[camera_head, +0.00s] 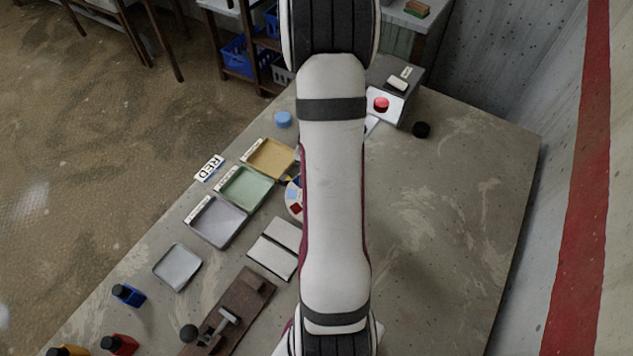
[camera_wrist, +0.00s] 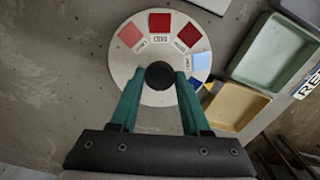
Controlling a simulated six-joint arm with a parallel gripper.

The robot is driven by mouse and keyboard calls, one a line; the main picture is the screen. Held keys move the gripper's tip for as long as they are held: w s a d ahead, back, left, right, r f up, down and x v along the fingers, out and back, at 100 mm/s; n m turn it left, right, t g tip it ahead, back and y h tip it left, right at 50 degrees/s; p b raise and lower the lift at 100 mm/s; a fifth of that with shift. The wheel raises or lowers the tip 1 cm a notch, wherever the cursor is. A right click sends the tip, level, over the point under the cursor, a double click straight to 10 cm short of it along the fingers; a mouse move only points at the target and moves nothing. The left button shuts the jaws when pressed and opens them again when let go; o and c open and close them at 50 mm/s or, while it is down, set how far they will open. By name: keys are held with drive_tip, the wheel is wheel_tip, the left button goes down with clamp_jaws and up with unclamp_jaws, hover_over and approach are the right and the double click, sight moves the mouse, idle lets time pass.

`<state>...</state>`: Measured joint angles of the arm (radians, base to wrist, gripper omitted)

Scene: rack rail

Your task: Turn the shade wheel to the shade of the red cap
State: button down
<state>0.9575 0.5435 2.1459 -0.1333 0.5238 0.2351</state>
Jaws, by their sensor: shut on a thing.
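The shade wheel is a pale disc (camera_wrist: 143,58) with coloured patches near its rim: light red, mid red, dark red, light blue and a partly covered dark blue. My gripper (camera_wrist: 160,76) is shut on the wheel's black centre knob, one teal finger on each side. In the wrist view the mid red patch (camera_wrist: 160,23) is at the top. In the head view only the wheel's left edge (camera_head: 292,196) shows; my arm covers the rest and the gripper. The red cap (camera_head: 381,104) sits on a white plate (camera_head: 374,115) at the back.
Yellow (camera_head: 270,158), green (camera_head: 244,189) and grey (camera_head: 216,221) trays stand left of the wheel, by a RED label (camera_head: 209,168). A blue cap (camera_head: 283,119) and a black cap (camera_head: 421,129) lie farther back. The table's right side is clear.

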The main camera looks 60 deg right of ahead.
drive_tip(key=m, duration=1.3)
drive_tip(key=shift+m, duration=0.4)
idle(0.4)
drive_tip(key=shift+c, duration=1.8)
unclamp_jaws()
wheel_tip(320, 180, up, 16)
